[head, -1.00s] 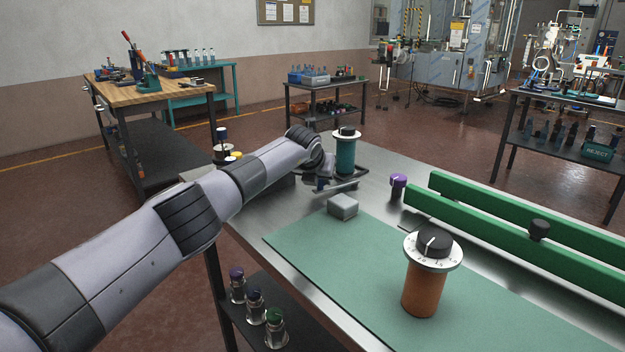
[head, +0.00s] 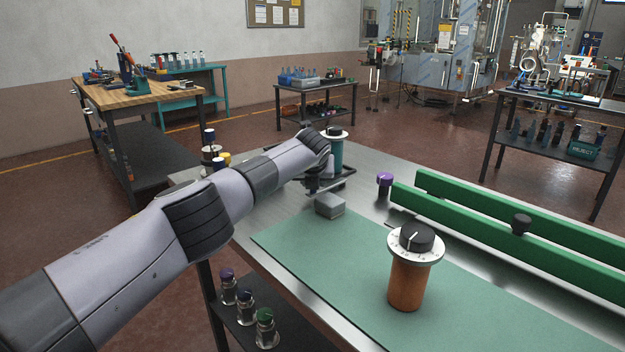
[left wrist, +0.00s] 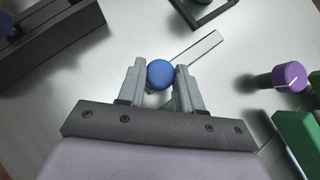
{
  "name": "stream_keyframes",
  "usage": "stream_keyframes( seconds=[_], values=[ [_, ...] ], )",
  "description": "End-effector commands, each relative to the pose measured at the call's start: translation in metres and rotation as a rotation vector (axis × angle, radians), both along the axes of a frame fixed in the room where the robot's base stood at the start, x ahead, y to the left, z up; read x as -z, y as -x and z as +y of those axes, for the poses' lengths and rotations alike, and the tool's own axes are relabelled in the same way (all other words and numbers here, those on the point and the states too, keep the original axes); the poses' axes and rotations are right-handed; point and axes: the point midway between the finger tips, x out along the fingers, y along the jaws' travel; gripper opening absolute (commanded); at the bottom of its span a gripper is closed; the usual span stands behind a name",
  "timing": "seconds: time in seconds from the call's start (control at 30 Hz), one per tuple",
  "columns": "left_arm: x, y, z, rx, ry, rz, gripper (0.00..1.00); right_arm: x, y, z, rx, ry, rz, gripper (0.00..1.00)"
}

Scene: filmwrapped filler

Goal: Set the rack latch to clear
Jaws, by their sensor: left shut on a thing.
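A blue round knob (left wrist: 160,73) is between the two fingers of my left gripper (left wrist: 160,82) in the left wrist view, and the gripper is shut on it. A flat metal bar (left wrist: 198,47) runs from beside the knob to the upper right; it looks like the latch's lever. In the head view my left gripper (head: 314,185) is low over the steel table, behind a grey block (head: 330,206). The bar there (head: 333,187) is partly hidden by the gripper. No clear or set marking is readable. My right gripper is in neither view.
A teal dial post (head: 336,150) stands just behind my left wrist. A purple knob (head: 384,179) and green rails (head: 470,215) are to the right. An orange dial post (head: 408,285) stands on the green mat (head: 320,250). Bottles (head: 264,328) sit on a lower shelf.

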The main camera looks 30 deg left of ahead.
Motion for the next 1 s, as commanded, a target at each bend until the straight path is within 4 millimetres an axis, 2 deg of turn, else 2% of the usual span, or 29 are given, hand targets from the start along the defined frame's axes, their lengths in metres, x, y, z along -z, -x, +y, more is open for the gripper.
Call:
stream_keyframes(
  seconds=[0.13,0.17,0.2,0.23,0.67,1.0],
  values=[
    [0.001,0.0,-0.002,0.0,0.005,0.003,0.0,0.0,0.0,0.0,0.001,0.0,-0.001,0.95],
    [0.001,0.0,-0.002,0.0,0.005,0.003,0.38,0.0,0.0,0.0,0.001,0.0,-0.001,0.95],
    [0.001,0.0,-0.002,0.0,0.005,0.003,0.51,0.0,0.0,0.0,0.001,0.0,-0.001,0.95],
    [0.001,0.0,-0.002,0.0,0.005,0.003,0.6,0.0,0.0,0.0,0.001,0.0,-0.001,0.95],
    [-0.001,0.001,-0.001,0.001,0.003,0.002,0.6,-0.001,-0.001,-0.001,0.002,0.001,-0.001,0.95],
    [-0.014,0.011,-0.006,0.002,0.003,0.001,0.6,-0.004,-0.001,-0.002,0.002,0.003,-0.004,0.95]
  ],
)
